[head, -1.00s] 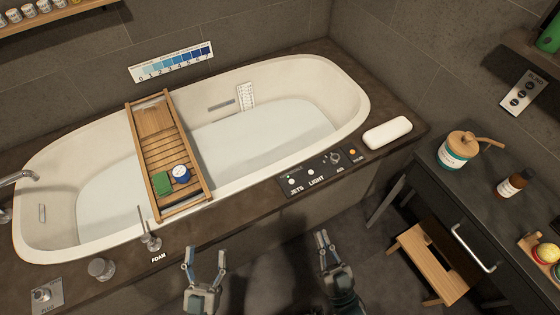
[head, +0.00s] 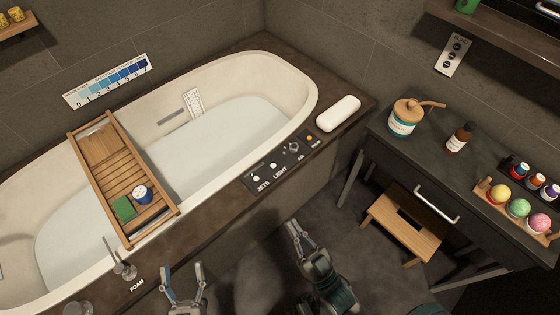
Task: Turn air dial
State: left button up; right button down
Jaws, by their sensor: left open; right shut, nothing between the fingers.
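The black control panel (head: 279,165) lies on the tub's dark ledge, with labels for jets, light and air. The air dial (head: 292,147) is a round knob near the panel's right end, beside a small orange-lit button (head: 309,138). My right gripper (head: 294,228) is shut and empty, below the panel and apart from it. My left gripper (head: 183,270) is open and empty, in front of the ledge at the lower left. Neither gripper touches the panel.
The bathtub (head: 290,88) holds water and a wooden tray (head: 92,152) spans it. A white pillow (head: 338,113) lies on the ledge right of the panel. A wooden stool (head: 403,226) and a dark vanity (head: 470,180) with bottles stand at the right.

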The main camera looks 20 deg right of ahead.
aim_at(293, 148)
jog(key=i+l+z, duration=0.2)
jog(key=i, duration=0.2)
jog(key=i+z, duration=0.2)
jog(key=i, duration=0.2)
jog(key=z, duration=1.3)
